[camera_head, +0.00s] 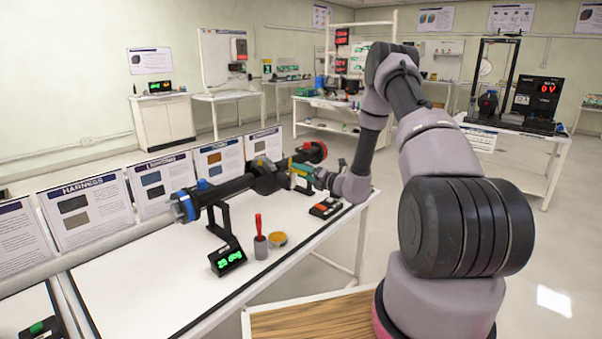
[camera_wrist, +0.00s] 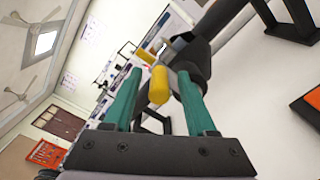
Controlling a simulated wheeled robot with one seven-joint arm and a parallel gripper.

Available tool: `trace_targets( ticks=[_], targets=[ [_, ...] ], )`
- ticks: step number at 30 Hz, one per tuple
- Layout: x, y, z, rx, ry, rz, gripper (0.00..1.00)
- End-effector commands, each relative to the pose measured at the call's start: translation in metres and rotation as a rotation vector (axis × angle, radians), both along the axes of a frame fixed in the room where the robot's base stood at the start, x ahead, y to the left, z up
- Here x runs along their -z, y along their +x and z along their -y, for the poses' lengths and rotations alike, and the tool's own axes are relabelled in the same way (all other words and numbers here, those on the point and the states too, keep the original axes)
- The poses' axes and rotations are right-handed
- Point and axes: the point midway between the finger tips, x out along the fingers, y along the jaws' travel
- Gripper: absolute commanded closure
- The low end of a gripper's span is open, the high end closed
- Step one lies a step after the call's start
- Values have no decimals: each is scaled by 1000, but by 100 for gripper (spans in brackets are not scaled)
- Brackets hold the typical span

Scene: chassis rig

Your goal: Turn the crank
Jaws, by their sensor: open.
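A dark shaft assembly (camera_head: 237,186) stands on a black stand on the white table, with a blue ring at its left end and a red wheel (camera_head: 314,152) at its right. The crank's yellow handle (camera_wrist: 158,86) shows in the wrist view, beside the dark shaft parts (camera_wrist: 190,62). My gripper (camera_head: 298,172) is at the right part of the assembly in the head view. In the wrist view my gripper (camera_wrist: 158,76) has its green fingers apart, one on each side of the yellow handle, with gaps visible. Contact cannot be told.
A green digital display (camera_head: 228,259) sits at the stand's foot. A grey cup with a red-handled tool (camera_head: 260,240) and an amber bowl (camera_head: 277,239) stand near the table's front edge. A black-and-orange tray (camera_head: 325,207) lies below my gripper. Sign boards (camera_head: 88,208) line the table's back.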

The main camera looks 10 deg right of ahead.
Motion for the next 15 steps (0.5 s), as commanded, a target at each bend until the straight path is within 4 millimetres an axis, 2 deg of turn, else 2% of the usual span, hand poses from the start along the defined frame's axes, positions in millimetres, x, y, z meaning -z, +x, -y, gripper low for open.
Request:
trace_targets(
  ticks=[15],
  targets=[
    [1, -72, 54, 4, 0, -3, 43]
  ],
)
